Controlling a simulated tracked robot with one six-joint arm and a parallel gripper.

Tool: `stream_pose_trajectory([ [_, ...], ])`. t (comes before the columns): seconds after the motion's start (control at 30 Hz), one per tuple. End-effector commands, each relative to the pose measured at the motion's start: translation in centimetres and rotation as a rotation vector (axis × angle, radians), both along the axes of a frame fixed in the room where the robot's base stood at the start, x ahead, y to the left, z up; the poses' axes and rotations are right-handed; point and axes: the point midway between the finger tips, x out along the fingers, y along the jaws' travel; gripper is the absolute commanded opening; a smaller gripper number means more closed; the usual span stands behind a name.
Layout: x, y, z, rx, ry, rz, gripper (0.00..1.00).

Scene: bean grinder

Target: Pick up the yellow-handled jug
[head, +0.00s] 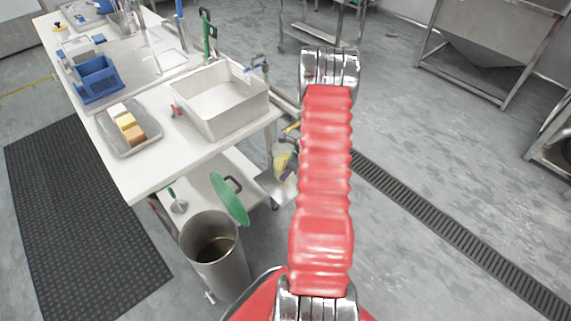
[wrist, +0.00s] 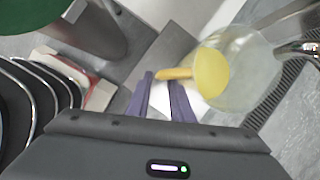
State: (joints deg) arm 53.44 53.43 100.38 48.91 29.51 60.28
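The yellow-handled jug (wrist: 240,62) has a clear, cloudy body and a round yellow part with a short yellow handle (wrist: 175,73) pointing left. In the head view the jug (head: 281,156) shows beside the table's right end, partly hidden by my arm. My gripper (wrist: 160,92) has two purple fingers, apart, with a gap between them. The handle's end shows just beyond the fingertips, in line with the gap; I cannot tell whether they touch. In the head view my gripper (head: 288,173) is small and mostly hidden near the jug.
A white table (head: 180,160) bears a metal basin (head: 225,100), a tray (head: 113,138) of blocks and a blue crate (head: 97,80). A tall metal pot (head: 222,272) and a green lid (head: 228,198) are near the table's front.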

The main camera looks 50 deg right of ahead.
Motion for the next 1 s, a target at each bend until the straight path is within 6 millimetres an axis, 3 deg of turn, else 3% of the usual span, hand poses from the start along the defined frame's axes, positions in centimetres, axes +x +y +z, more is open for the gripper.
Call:
stream_pose_trajectory([
  [0.3, 1.2, 0.6, -3.5, 0.002, 0.002, 0.0, 0.2],
  [0.93, 1.4, 0.7, -3.9, 0.0, 0.0, 0.0, 0.2],
  [1.0, 1.4, 0.7, -3.9, 0.0, 0.0, 0.0, 0.15],
])
